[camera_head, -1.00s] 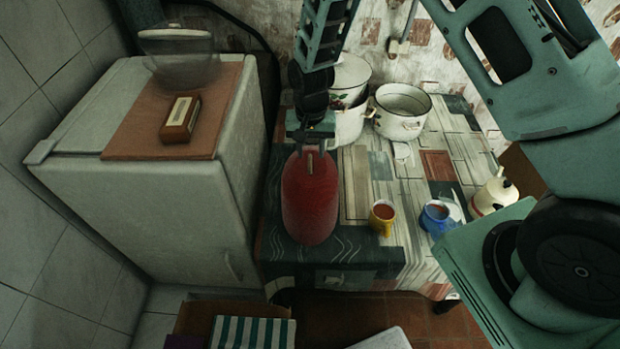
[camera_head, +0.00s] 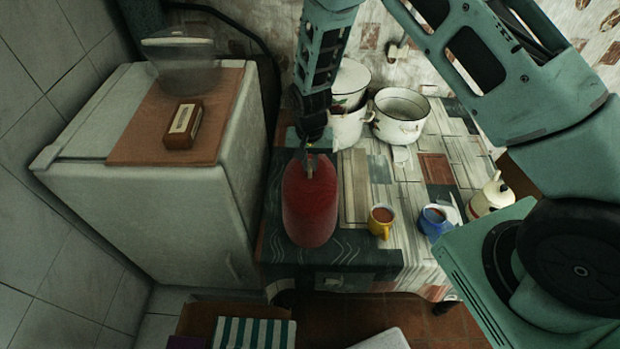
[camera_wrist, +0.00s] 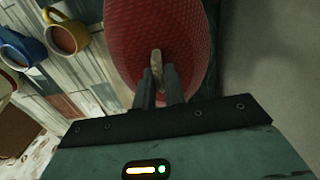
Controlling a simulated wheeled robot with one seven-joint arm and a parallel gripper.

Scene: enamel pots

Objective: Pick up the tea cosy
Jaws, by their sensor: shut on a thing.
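The tea cosy (camera_head: 310,205) is a red, rounded, textured cover at the left front of the table. It also fills the top of the wrist view (camera_wrist: 160,25). A small pale tab (camera_wrist: 157,62) stands up from its top. My gripper (camera_head: 308,165) is above the cosy, and its fingers are shut on this tab. In the wrist view the two fingers (camera_wrist: 158,92) press on either side of it. The cosy stands upright and appears to rest on the table; whatever is under it is hidden.
A yellow mug (camera_head: 381,222) and a blue mug (camera_head: 434,222) stand right of the cosy. White enamel pots (camera_head: 401,128) stand behind, and a cream kettle (camera_head: 490,197) at the right edge. A white fridge (camera_head: 150,215) stands close on the left. The table (camera_head: 405,178) between pots and mugs is mostly clear.

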